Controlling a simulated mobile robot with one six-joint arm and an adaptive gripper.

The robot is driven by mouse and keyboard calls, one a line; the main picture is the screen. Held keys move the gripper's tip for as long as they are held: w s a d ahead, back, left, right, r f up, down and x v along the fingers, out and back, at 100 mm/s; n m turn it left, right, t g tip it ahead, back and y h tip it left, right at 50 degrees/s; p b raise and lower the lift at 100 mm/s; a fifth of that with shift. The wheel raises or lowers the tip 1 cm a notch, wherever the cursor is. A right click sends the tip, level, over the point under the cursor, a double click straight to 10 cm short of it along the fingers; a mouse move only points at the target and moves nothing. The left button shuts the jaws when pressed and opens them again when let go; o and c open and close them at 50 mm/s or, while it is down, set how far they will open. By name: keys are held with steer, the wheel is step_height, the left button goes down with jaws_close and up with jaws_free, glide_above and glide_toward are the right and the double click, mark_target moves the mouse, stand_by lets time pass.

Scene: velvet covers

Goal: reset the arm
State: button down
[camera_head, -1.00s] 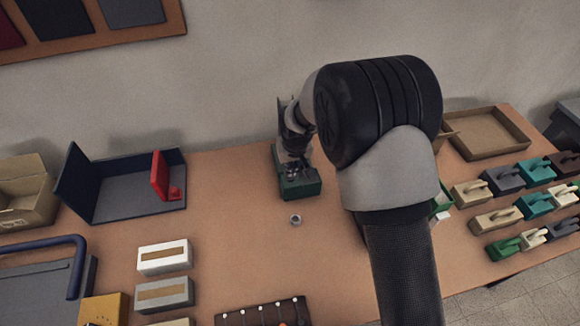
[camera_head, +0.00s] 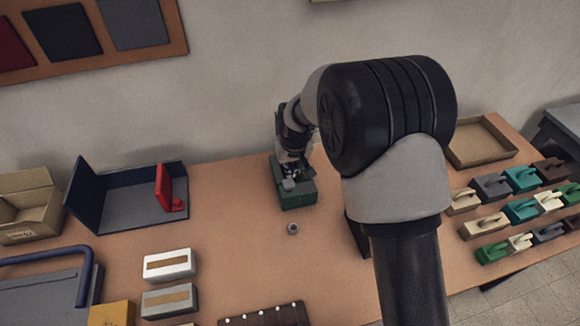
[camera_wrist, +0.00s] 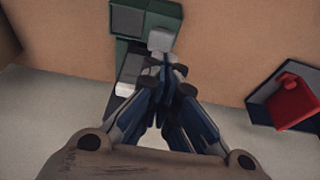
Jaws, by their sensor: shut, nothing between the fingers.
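My gripper (camera_head: 291,180) is in the middle of the head view, pointing down over a green block-like thing (camera_head: 298,199) on the table. In the wrist view my gripper (camera_wrist: 163,55) has its fingers together with nothing between them. The green thing (camera_wrist: 148,18) shows behind and beside the fingertips there, with a grey part and a white part. Whether the fingertips touch it I cannot tell. My arm hides part of the table to the right of it.
A navy open case with a red piece (camera_head: 165,188) stands left on the table (camera_head: 235,220). A small grey ring (camera_head: 293,229) lies in front of the green thing. Blocks with handles (camera_head: 520,210) and a shallow tray (camera_head: 478,150) are at right. White boxes (camera_head: 168,264) lie front left.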

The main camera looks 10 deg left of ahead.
steer(key=s+d+r+m+b, duration=0.1)
steer(key=s+d+r, duration=0.5)
steer(key=d+r, duration=0.25)
steer(key=s+d+r+m, duration=0.2)
steer(key=s+d+r, duration=0.3)
steer(key=d+r, duration=0.4)
steer(key=s+d+r+m, duration=0.1)
steer(key=s+d, duration=0.3)
steer(key=s, duration=0.6)
steer(key=s+d+r+m+t+h+b, duration=0.1)
steer(key=s+d, duration=0.3)
steer(key=s, duration=0.6)
steer(key=shift+s+d+t, duration=0.2)
steer(key=shift+s+t, duration=0.1)
steer(key=shift+s, duration=0.1)
